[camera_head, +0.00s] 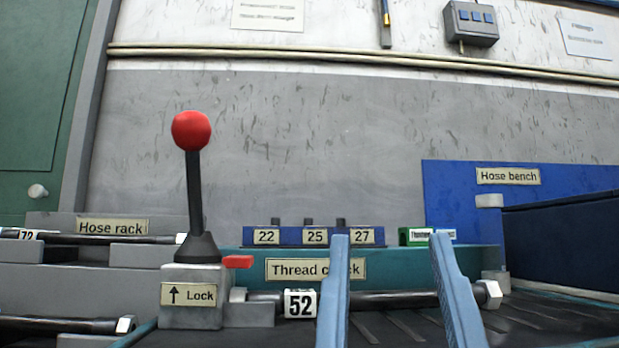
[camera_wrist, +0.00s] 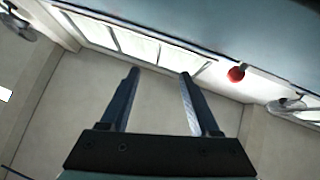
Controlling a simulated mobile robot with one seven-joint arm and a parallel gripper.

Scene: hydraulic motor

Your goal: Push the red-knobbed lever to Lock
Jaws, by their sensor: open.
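The red-knobbed lever (camera_head: 194,185) stands nearly upright at the left in the head view, its red ball (camera_head: 191,131) on top of a black shaft. Its grey base block (camera_head: 190,311) carries a "Lock" label (camera_head: 188,294) with an arrow pointing up. My gripper (camera_head: 390,237) shows as two pale blue fingers to the right of the lever, apart from it, open with nothing between the fingertips. The wrist view also shows my gripper (camera_wrist: 160,72) open and empty. A small red round thing (camera_wrist: 236,74) is there; I cannot tell whether it is the knob.
A dark hose tagged 52 (camera_head: 300,303) lies right of the base block, passing behind my fingers. A small red piece (camera_head: 238,262) sits beside the lever base. A blue block row (camera_head: 315,237) and the blue hose bench (camera_head: 450,195) stand behind. Space above the lever is clear.

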